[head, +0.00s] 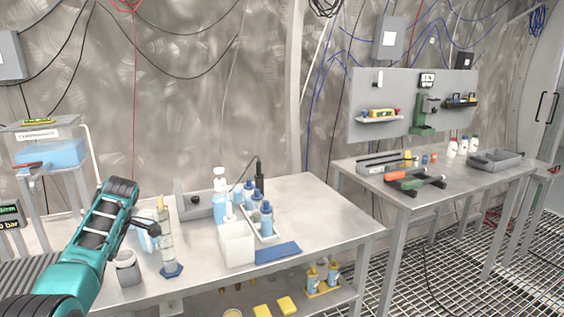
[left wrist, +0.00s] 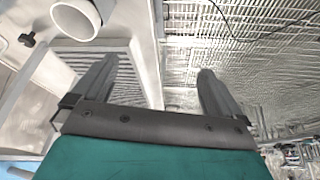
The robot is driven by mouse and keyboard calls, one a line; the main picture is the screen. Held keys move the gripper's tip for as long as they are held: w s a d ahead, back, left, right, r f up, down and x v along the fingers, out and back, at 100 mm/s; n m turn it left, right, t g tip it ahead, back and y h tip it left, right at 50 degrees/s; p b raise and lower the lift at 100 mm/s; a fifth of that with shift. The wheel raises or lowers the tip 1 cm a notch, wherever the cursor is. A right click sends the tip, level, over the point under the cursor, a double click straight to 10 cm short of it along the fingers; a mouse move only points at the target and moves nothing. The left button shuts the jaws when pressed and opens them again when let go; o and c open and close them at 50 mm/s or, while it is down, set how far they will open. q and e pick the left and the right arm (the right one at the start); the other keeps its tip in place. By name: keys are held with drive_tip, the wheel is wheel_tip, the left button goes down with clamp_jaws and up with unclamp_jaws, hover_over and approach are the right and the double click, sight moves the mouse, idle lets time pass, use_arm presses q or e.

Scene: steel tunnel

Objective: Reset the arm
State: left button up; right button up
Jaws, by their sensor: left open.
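My left arm comes in from the left in the head view, over the left end of the near steel table (head: 325,214). Its gripper end is not clearly seen there. In the left wrist view my left gripper (left wrist: 157,82) is open, with its two fingers wide apart and nothing between them. Beyond the fingers are a ribbed grey surface and the floor grating. My right gripper is in neither view.
A grey cup (head: 129,270), a clear cylinder (head: 168,250), a white container (head: 237,244) and several bottles stand on the near table. A second table (head: 461,190) with tools stands right.

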use_arm(q)
drive_tip(key=s+d+f+m+t, duration=0.2)
drive_tip(key=s+d+f+m, duration=0.15)
drive_tip(key=f, duration=0.35)
drive_tip(key=s+d+f+m+t+h, duration=0.1)
drive_tip(key=s+d+f+m+t, duration=0.1)
drive_tip(key=f+m, duration=0.4)
drive_tip(key=s+d+f+m+t, duration=0.2)
drive_tip(key=s+f+m, duration=0.1)
drive_tip(key=f, duration=0.5)
drive_tip(key=s+d+r+m+t+h, duration=0.1)
drive_tip(key=s+d+m, duration=0.4)
drive_tip(key=s, duration=0.5)
drive_tip(key=s+d+r+m+t+h, duration=0.1)
drive_tip(key=s+d+m+t+h, duration=0.3)
drive_tip(key=s+d, duration=0.6)
drive_tip(key=shift+d+r+m+h, duration=0.15)
drive_tip(key=shift+r+m+h, duration=0.2)
drive_tip(key=shift+m, duration=0.3)
drive_tip(key=shift+f, duration=0.15)
